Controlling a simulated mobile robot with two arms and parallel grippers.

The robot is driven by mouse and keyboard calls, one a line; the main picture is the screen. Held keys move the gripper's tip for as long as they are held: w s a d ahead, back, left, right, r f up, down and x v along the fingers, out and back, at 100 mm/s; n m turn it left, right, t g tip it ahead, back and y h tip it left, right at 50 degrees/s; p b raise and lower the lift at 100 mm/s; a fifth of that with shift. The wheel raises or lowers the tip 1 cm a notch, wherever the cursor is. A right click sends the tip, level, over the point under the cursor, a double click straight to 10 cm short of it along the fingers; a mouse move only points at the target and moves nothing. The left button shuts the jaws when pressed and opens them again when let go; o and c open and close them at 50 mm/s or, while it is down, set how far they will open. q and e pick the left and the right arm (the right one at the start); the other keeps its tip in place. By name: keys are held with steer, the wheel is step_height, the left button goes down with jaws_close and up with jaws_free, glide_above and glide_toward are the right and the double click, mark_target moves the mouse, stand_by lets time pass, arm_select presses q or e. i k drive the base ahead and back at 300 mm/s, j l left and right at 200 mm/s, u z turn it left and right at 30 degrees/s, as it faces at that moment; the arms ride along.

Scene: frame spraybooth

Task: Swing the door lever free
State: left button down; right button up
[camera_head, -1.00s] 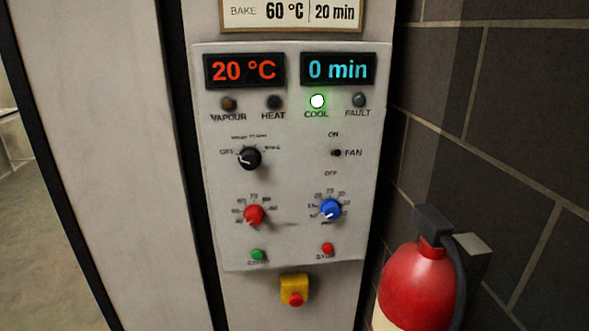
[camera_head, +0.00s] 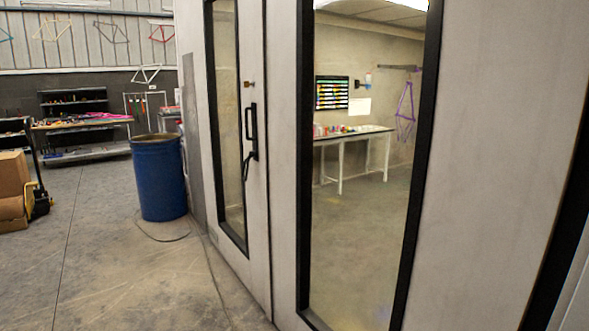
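The booth door (camera_head: 257,215) is a pale panel with a tall, narrow, black-framed window, left of the middle of the head view. It looks closed. A black upright pull handle (camera_head: 250,123) is on its right part. The black door lever (camera_head: 248,160) sits just below the handle and slants down to the left. A small brass-coloured fitting (camera_head: 249,85) is above the handle. Neither of my grippers is in view.
A blue drum (camera_head: 159,178) stands on the floor left of the door, with a cable or hose (camera_head: 160,234) near it. Workbenches (camera_head: 85,123) and cardboard boxes (camera_head: 12,190) are farther left. The floor (camera_head: 120,275) before the door is mostly clear. A large window (camera_head: 365,225) shows the booth's inside.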

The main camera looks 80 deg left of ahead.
mark_target(252, 153)
steer(key=u, duration=3.1)
steer(key=i+j+z, duration=0.3)
steer(key=i+j, duration=0.15)
steer(key=i, duration=0.65)
steer(key=i+j+z, duration=0.3)
steer(key=i+j, duration=0.35)
steer(key=i, duration=0.35)
steer(key=i+j+z, duration=0.3)
steer(key=i+j, duration=0.6)
steer(key=i, duration=0.05)
